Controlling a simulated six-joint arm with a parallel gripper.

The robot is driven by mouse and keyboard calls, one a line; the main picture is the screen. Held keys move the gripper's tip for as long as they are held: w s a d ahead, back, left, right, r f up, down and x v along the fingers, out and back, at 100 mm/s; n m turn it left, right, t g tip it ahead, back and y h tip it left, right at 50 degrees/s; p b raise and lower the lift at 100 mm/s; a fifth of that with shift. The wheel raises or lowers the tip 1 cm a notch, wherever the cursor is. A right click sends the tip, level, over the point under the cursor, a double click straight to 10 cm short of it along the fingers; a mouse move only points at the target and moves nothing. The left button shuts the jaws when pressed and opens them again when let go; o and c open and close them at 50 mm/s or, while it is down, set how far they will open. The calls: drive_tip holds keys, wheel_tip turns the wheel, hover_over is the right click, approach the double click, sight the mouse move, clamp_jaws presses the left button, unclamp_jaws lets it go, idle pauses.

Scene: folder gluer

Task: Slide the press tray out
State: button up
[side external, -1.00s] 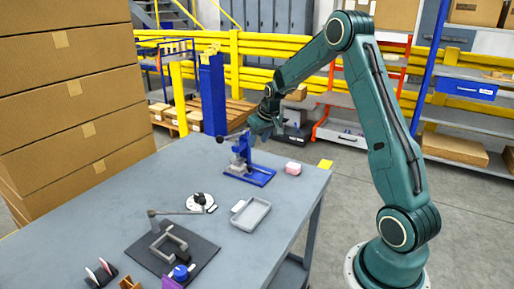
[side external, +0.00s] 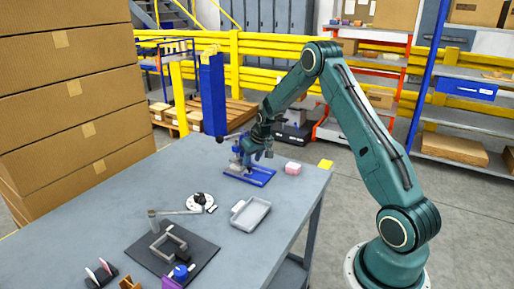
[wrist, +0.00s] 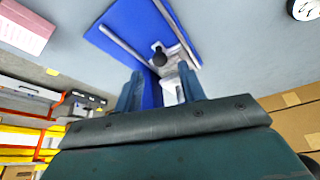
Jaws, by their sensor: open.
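The blue press (side external: 258,180) stands near the far edge of the table, its flat base showing. In the wrist view its blue base (wrist: 122,32) carries two pale rails, with a dark round knob (wrist: 159,58) between them and a pale grey part beside it. I cannot make out the tray's outline clearly. My gripper (side external: 250,154) is low over the press and hides much of its upper part. In the wrist view my gripper (wrist: 160,76) is open, its two fingers apart, with the knob just beyond the gap. I cannot tell whether they touch anything.
A pink block (side external: 292,168) sits right of the press. A shallow grey tray (side external: 238,208) and a round white dial (side external: 193,205) lie nearer. A dark mat (side external: 200,258) with a grey clamp-like fixture is at the front. Tall cartons (side external: 75,90) stand at left.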

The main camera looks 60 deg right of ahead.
sight(249, 166)
drive_tip(key=shift+x, duration=1.7)
clamp_jaws()
